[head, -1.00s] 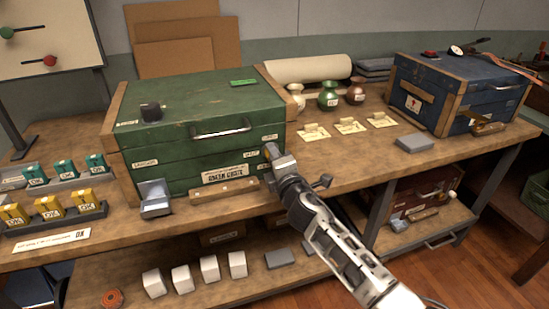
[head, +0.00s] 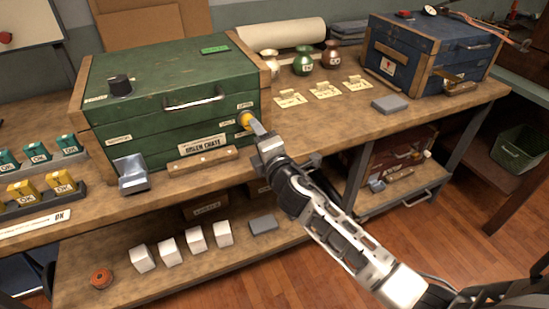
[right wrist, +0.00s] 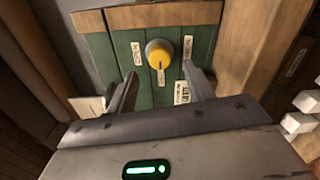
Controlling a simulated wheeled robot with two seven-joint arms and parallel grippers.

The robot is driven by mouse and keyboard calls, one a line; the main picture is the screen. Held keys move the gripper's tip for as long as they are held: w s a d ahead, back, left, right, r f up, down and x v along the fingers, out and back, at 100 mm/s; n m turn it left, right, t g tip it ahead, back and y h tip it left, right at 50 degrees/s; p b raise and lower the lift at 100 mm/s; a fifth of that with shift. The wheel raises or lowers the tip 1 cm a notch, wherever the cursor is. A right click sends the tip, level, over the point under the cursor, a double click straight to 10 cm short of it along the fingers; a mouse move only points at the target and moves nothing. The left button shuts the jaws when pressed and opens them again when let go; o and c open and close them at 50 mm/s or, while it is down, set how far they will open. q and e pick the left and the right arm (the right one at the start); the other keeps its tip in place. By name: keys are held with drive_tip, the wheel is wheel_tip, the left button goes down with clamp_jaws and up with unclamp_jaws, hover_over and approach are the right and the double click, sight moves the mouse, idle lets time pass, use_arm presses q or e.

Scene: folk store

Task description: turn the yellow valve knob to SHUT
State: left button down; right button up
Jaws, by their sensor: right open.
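The yellow valve knob (head: 245,120) sits on the right end of the green crate's front (head: 150,130). In the right wrist view the round yellow knob (right wrist: 159,56) has a grey rim and a dark mark pointing down in the picture. A label reading OPEN (right wrist: 136,53) is left of it; another label (right wrist: 187,48) is right of it, too small to read surely. My right gripper (head: 256,128) is open close in front of the knob. In the right wrist view its fingers (right wrist: 161,84) are spread below the knob on either side, apparently not touching it. My left gripper is out of view.
A wooden strip (head: 202,165) and a grey metal holder (head: 131,175) stand before the crate. Vases (head: 303,62) and paper tags (head: 327,89) are to its right, then a blue crate (head: 430,55). White blocks (head: 195,240) stand on the lower shelf.

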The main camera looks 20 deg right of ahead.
drive_tip(key=s, duration=1)
drive_tip(key=shift+s+d+r+b, duration=0.15)
drive_tip(key=shift+s+b, duration=0.15)
drive_tip(key=s+a+f+m+g+y, duration=0.2)
drive_tip(key=s+a+f+m+g, duration=0.2)
drive_tip(key=s+f+m, duration=1.2)
drive_tip(key=s+m+g, duration=0.1)
drive_tip(key=m+g, duration=0.1)
drive_tip(key=g, duration=0.1)
drive_tip(key=shift+s+a+y, duration=0.2)
drive_tip(key=shift+s+y, duration=0.1)
